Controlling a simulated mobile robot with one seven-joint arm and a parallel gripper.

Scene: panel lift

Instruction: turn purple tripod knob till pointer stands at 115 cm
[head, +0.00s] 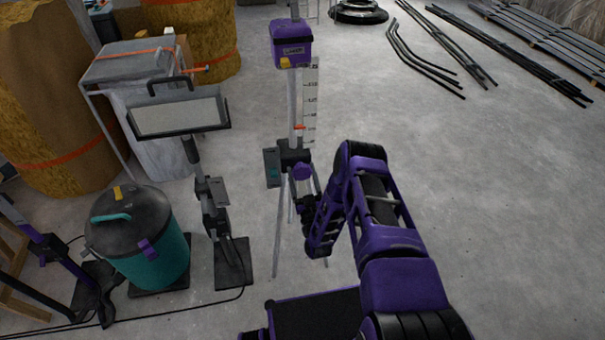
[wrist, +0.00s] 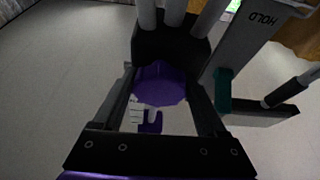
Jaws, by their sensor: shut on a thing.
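The tripod stands upright in the upper middle of the head view, with a purple laser box (head: 291,47) on top. A white scale (head: 311,92) hangs beside its column. The orange pointer (head: 300,127) stands low on the scale; the figures are too small to read surely. The purple knob (head: 302,172) sits below, on the black tripod hub (head: 291,156). My gripper (head: 306,197) reaches it from below right. In the wrist view the knob (wrist: 160,84) lies between the two fingers of my gripper (wrist: 162,98), which are shut on its sides.
A grey box marked HOLD (wrist: 258,40), with a teal part (wrist: 223,90), sits beside the hub. A teal drum (head: 145,240) and a black stand with a tilted panel (head: 180,115) are left of the tripod. Floor to the right is clear; bars (head: 510,50) lie behind.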

